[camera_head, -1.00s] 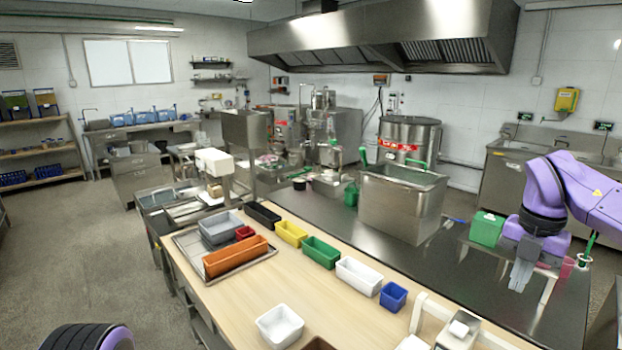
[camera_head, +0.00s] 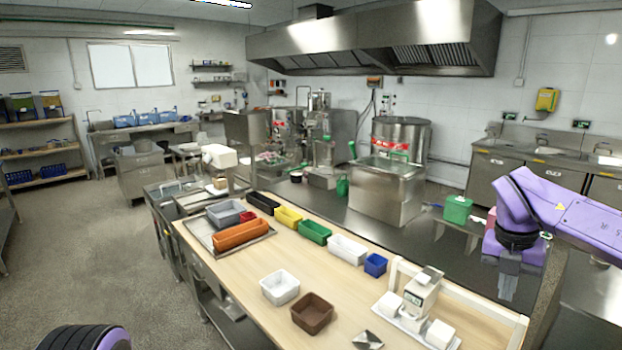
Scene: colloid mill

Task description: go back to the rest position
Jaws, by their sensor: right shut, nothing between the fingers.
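My right gripper (camera_head: 508,281) hangs from the purple right arm at the right of the head view. It points down over the right end of the dark steel counter (camera_head: 430,246), and its fingers are together with nothing between them. My left gripper is not in view; only a dark ribbed and purple part of my left arm shows at the bottom left corner.
The wooden table (camera_head: 245,278) holds a brown bin (camera_head: 312,313), a white bin (camera_head: 280,287), a row of coloured bins and a white scale-like device (camera_head: 421,291). A green box (camera_head: 458,209) and a steel tank (camera_head: 387,190) stand on the counter. Open floor (camera_head: 90,250) lies left.

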